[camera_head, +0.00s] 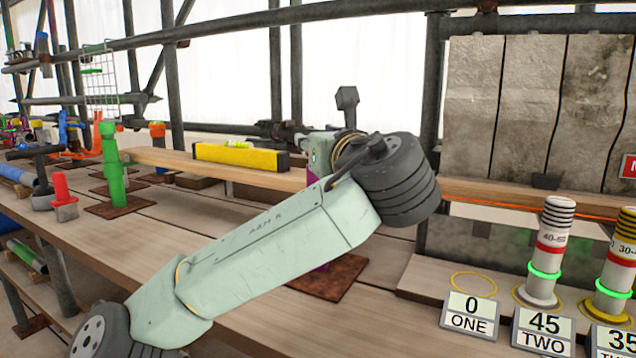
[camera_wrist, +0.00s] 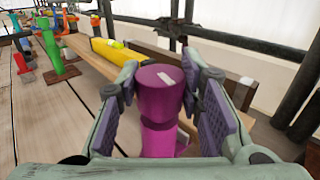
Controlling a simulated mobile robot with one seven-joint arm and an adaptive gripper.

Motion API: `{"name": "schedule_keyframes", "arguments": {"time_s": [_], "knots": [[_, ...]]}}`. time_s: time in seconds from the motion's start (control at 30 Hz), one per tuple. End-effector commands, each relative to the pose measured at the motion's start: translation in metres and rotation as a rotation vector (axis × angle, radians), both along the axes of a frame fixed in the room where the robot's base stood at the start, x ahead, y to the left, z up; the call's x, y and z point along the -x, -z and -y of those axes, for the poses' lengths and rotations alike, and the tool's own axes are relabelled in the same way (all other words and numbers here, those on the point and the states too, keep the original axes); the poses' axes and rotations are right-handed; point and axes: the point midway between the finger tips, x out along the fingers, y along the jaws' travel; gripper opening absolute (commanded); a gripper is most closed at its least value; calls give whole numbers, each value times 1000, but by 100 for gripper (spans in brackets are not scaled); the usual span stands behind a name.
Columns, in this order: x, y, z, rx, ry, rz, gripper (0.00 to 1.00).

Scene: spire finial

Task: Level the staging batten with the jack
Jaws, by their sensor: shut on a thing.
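The batten (camera_head: 172,162) is a long pale wooden plank; it also shows in the wrist view (camera_wrist: 88,60). A yellow spirit level (camera_head: 235,155) lies along it, with a yellow-green vial (camera_head: 238,144) on top. I cannot read its bubble. A magenta jack (camera_wrist: 160,92) with a white mark on its round top stands between my gripper's fingers (camera_wrist: 163,78), which are shut around it. In the head view my arm hides most of this jack and the gripper. A rusty base plate (camera_head: 333,284) shows below. A green jack (camera_head: 112,175) stands upright at the left.
A red-topped block (camera_head: 62,196) stands on the bench (camera_head: 180,235) at the left. Ringed posts (camera_head: 545,250) with number cards (camera_head: 470,315) stand at the right. Dark scaffold tubes (camera_head: 280,80) rise behind. The bench front at centre-left is mostly clear.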

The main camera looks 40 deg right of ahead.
Motion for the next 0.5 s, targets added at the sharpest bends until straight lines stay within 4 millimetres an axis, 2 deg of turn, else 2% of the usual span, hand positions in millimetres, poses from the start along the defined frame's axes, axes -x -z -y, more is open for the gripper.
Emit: {"name": "schedule_keyframes", "arguments": {"time_s": [0.03, 0.5], "knots": [[2, 10, 1, -4, -39, 3, 6], [0, 6, 1, -6, -325, -5, 6]]}}
